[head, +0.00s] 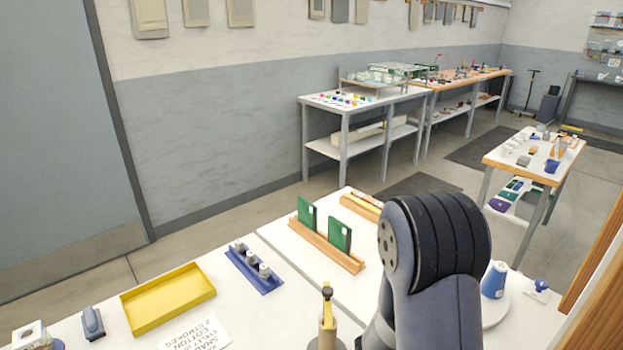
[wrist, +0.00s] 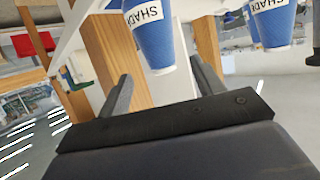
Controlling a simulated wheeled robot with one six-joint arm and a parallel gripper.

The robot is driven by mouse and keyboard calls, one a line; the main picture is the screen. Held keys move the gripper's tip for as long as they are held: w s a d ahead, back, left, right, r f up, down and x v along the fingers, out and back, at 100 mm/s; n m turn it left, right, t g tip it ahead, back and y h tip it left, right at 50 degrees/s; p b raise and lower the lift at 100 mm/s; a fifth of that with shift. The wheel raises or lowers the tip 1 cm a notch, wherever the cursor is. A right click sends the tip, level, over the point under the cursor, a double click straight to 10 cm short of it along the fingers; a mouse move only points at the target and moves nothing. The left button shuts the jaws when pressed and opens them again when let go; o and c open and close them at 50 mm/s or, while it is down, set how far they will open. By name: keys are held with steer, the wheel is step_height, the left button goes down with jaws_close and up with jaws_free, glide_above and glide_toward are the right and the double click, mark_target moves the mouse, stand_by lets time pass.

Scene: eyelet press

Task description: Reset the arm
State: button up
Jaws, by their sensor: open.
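My gripper (wrist: 162,72) shows in the wrist view with its two dark fingers spread apart and nothing held between them. A blue cup with a white label (wrist: 152,35) is just beyond the fingertips, cut off by the top edge. I cannot tell how far from the fingers it is. A second blue labelled cup (wrist: 271,25) is to the right. In the head view my bent arm rises at the lower right; its gripper is hidden there.
In the head view, the white table holds a yellow tray (head: 168,298), a blue holder with grey pieces (head: 254,268), a wooden rack with green cards (head: 325,246) and an upright tan tool (head: 327,318). A blue container (head: 494,280) stands right of my arm. Wooden posts (head: 600,250) are at far right.

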steer(key=x, duration=0.7)
steer(key=shift+p, duration=0.3)
steer(key=shift+r, duration=0.35)
steer(key=shift+f, duration=0.1)
